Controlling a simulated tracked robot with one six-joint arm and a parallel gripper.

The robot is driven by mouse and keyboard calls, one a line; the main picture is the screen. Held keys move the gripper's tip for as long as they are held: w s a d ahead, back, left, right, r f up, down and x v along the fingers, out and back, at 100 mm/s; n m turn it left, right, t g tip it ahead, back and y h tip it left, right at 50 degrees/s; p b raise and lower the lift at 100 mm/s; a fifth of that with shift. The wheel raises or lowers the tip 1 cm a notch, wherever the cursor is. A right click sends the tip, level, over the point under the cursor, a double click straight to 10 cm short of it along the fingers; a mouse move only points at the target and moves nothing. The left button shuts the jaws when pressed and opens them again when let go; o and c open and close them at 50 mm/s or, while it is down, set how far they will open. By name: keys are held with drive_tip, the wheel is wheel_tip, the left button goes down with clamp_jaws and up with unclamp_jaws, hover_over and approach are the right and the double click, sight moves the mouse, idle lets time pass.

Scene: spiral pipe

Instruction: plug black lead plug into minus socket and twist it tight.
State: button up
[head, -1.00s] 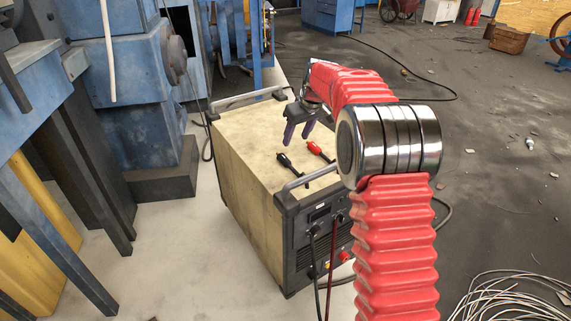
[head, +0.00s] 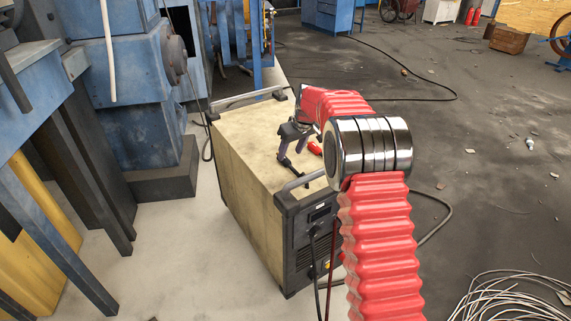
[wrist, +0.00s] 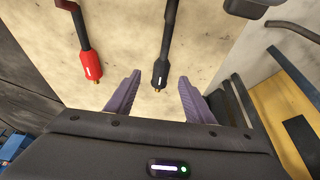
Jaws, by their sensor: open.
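The black lead plug (wrist: 161,72) lies on the beige top of the welding machine (head: 245,135). In the wrist view its tip lies between the two finger lines of my gripper (wrist: 153,92), with a finger on either side and neither clearly touching it. My gripper (head: 290,155) is open and just over the machine top in the head view, partly covering the black plug there. The red plug (wrist: 89,63) lies to the left of my fingers in the wrist view. The sockets are on the machine's front panel (head: 318,238); the minus socket cannot be picked out.
A metal handle (head: 305,180) rises along the machine's front top edge and another (head: 250,97) along the back. A blue machine (head: 125,85) stands to the left. Cables hang from the front panel. Loose wire (head: 515,295) lies on the floor at right.

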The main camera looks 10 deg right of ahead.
sight(287, 160)
drive_tip(key=shift+f, duration=0.1)
drive_tip(key=shift+x, duration=2.5)
drive_tip(key=shift+s+a, duration=0.1)
drive_tip(key=shift+c, duration=0.5)
drive_tip(key=c, duration=1.1)
wheel_tip(287, 160, up, 10)
drive_tip(key=shift+s, duration=0.1)
